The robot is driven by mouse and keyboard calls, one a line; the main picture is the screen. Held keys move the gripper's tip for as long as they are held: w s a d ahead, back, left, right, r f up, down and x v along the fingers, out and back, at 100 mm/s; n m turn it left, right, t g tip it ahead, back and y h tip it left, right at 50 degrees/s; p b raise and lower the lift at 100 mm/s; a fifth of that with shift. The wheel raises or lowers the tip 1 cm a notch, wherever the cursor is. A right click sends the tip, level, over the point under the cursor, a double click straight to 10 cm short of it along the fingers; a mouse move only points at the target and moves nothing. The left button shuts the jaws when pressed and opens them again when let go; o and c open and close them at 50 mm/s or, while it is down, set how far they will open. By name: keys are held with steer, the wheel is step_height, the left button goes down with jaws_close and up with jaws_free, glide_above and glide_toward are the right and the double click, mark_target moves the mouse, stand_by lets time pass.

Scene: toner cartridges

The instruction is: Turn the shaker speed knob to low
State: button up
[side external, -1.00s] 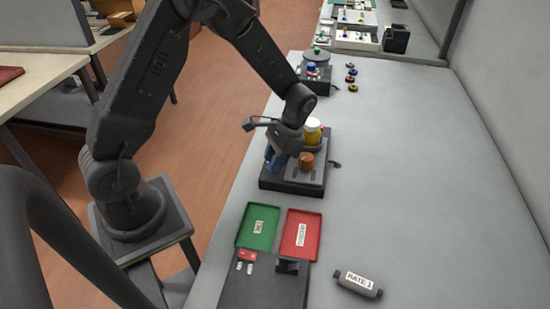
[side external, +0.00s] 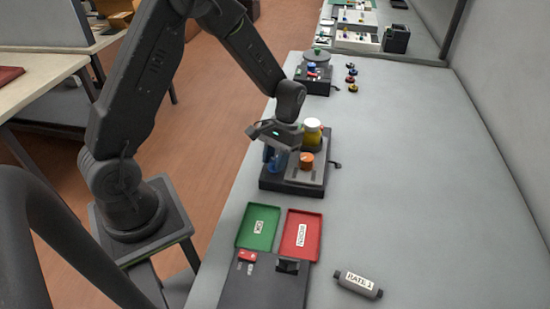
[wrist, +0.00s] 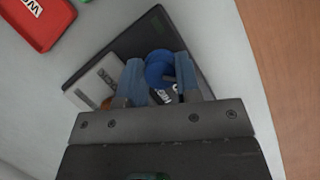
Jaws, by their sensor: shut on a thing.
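The shaker is a black box (side external: 265,184) with a light grey panel, in the middle of the side view. It also shows in the wrist view (wrist: 118,47). My gripper (side external: 275,158) is low over its left part. In the wrist view, the blue fingers of my gripper (wrist: 160,64) are on either side of a round blue knob (wrist: 159,66), shut on it. A label beside the knob is partly covered by the fingers, and the knob's pointer setting cannot be read. In the side view the knob is hard to tell from the blue fingers.
An orange cap (side external: 306,158) and a yellow bottle with a white lid (side external: 312,126) stand on the shaker's right. Green (side external: 257,229) and red (side external: 301,236) trays lie in front. A labelled cartridge (side external: 357,284) lies front right. The table's right side is clear.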

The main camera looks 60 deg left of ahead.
stand_by(0.3)
steer(key=o, duration=0.9)
steer(key=shift+o, duration=0.2)
steer(key=m+y, duration=0.1)
steer(key=m, duration=0.3)
steer(key=shift+d+m+y, duration=0.2)
steer(key=shift+m+y, duration=0.1)
steer(key=shift+y, duration=0.1)
steer(key=m+y, duration=0.1)
steer(key=m, duration=0.3)
steer(key=shift+y, duration=0.3)
steer(key=v, duration=1.4)
steer(key=s+d+r+n+t+h, duration=0.1)
steer(key=s+r+t, duration=0.4)
steer(key=s, duration=0.5)
steer(key=s+d+r+n+t, duration=0.1)
steer(key=s+r+n+t, duration=0.2)
steer(key=s, duration=0.6)
steer(key=shift+s+d+r+n+t+h, duration=0.3)
steer(key=shift+s+d+r+t+h, duration=0.1)
steer(key=shift+r+t, duration=0.75)
